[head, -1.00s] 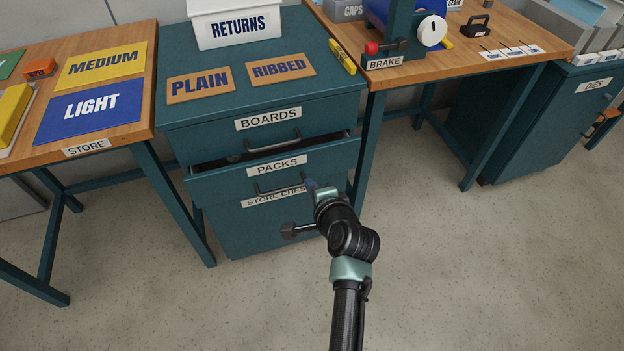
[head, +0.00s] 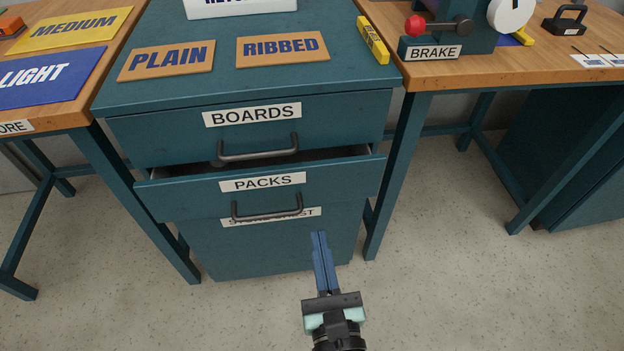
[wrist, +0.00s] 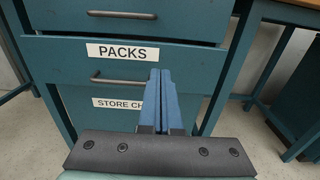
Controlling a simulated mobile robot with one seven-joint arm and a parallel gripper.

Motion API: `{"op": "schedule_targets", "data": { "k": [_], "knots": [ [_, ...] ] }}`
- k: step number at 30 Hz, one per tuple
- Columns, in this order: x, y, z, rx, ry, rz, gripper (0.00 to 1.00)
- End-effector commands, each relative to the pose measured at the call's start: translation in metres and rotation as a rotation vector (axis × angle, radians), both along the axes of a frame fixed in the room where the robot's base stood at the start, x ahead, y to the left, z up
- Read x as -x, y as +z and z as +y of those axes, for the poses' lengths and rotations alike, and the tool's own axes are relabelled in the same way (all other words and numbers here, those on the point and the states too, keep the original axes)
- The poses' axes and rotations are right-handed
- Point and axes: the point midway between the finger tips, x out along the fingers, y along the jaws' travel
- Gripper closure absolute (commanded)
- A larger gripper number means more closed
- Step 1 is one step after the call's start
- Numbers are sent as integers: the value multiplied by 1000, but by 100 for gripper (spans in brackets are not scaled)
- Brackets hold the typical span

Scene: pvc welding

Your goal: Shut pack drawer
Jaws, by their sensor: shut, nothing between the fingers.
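The teal PACKS drawer (head: 347,184) stands partly pulled out of the cabinet, with a dark gap above its front. Its dark bar handle (head: 266,207) sits below the PACKS label. My gripper (head: 319,235) is shut and empty, its blue fingers together and pointing at the cabinet. In the head view its tips show just below and right of the handle. In the wrist view the PACKS drawer (wrist: 200,70) and its handle (wrist: 118,80) lie ahead, and the gripper (wrist: 160,72) overlaps the drawer front right of the handle. I cannot tell whether the tips touch it.
The BOARDS drawer (head: 345,125) above looks closed. The STORE CHEST front (head: 280,248) is below, its label partly covered by the handle. Benches with teal legs stand left (head: 130,190) and right (head: 397,180). The floor (head: 450,290) in front is clear.

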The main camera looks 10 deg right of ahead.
Motion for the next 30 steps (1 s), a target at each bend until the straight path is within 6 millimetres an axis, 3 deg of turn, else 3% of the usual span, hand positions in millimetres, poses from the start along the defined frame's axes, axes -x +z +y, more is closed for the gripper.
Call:
{"op": "schedule_targets", "data": {
  "k": [18, 24, 30],
  "knots": [
    [-107, 2, 0, 7, 3, -1, 100],
    [-124, 1, 0, 7, 3, 0, 100],
    [-127, 0, 0, 7, 2, 1, 100]
  ]
}}
